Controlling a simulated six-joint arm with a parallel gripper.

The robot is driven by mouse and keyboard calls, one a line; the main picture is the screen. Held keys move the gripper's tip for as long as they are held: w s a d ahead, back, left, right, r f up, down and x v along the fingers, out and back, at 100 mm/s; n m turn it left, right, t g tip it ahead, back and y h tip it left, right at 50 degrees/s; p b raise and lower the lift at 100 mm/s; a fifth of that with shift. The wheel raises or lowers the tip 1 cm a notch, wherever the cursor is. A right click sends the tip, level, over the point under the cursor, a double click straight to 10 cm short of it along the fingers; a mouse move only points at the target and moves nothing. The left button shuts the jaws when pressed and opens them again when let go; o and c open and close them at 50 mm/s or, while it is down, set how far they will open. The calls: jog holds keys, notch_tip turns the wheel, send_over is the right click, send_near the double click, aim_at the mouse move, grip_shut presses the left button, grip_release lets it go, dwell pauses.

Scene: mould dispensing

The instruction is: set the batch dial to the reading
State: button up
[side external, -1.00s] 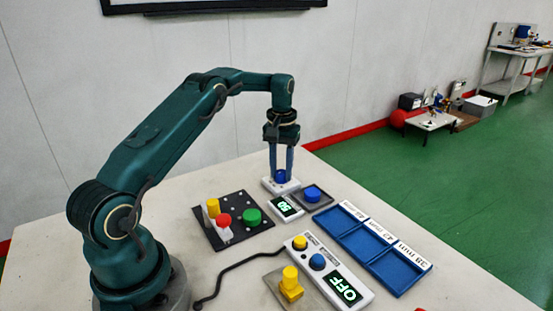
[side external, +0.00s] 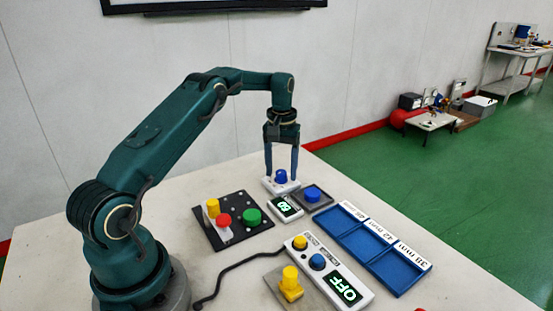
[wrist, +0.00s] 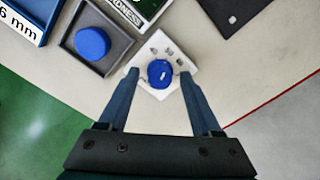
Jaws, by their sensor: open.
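The batch dial is a blue knob (side external: 281,175) on a small white base with printed marks around it. In the wrist view the knob (wrist: 160,73) carries a short white pointer mark; the printed readings are too small to read surely. My gripper (side external: 282,178) points straight down over the dial, its two fingers on either side of the knob. In the wrist view my gripper (wrist: 157,75) is open, with gaps between the fingers and the knob. A small display (side external: 286,207) with lit green digits stands in front of the dial; its digits are hard to read.
A grey tray with a blue round piece (side external: 312,194) sits right of the display. A blue compartment tray (side external: 395,273) with labels lies further right. A black panel (side external: 238,233) with red, green and yellow buttons is at left. A white control box (side external: 301,255) reads OFF.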

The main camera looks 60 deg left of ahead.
aim_at(283, 172)
jog(key=shift+r, duration=2.5)
jog(key=shift+w+d+r, duration=0.15)
jog(key=shift+d+r, duration=0.05)
jog(key=shift+r, duration=0.05)
jog(key=s+d+r+m+t, duration=0.2)
jog(key=s+d+r, duration=0.1)
jog(key=d+r, duration=0.4)
jog(key=s+d+r+m+t, duration=0.25)
jog(key=d+r, duration=0.25)
jog(key=r, duration=0.4)
jog(key=s+d+m, duration=0.2)
jog(key=s+d, duration=0.4)
jog(key=s, duration=0.5)
jog(key=s+d+f+m+t, duration=0.1)
jog(key=s+f, duration=0.4)
jog(key=f, duration=0.3)
jog(key=shift+s+f, duration=0.25)
jog(key=shift+f, duration=0.05)
